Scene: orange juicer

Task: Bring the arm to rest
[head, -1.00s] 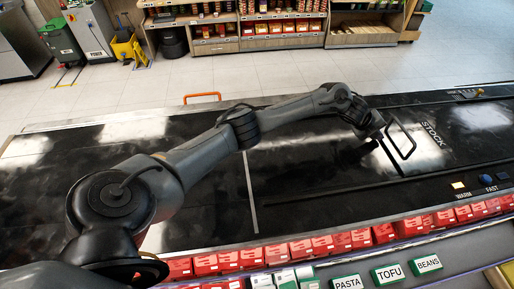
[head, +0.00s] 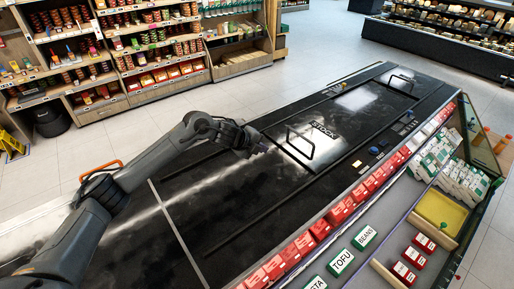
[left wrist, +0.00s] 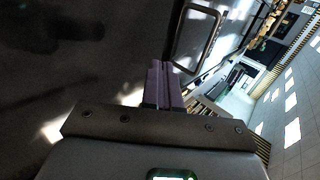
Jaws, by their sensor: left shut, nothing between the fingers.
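My left arm reaches in from the left over the black counter (head: 225,205) in the head view. Its left gripper (head: 262,148) is above the counter, left of the lid marked STOCK (head: 312,146). In the left wrist view the left gripper (left wrist: 163,72) shows its purple fingers pressed together with nothing between them. The wire handle of the STOCK lid (left wrist: 197,38) shows just beyond the fingertips. I cannot tell the gap between the fingers and the lid. My right gripper is not in view.
Red packets (head: 337,213) line the counter's near edge. Beside them are labelled boxes for TOFU (head: 341,262) and BEANS (head: 365,237), and a yellow tray (head: 441,212). Stocked shelves (head: 150,45) are behind, across open floor.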

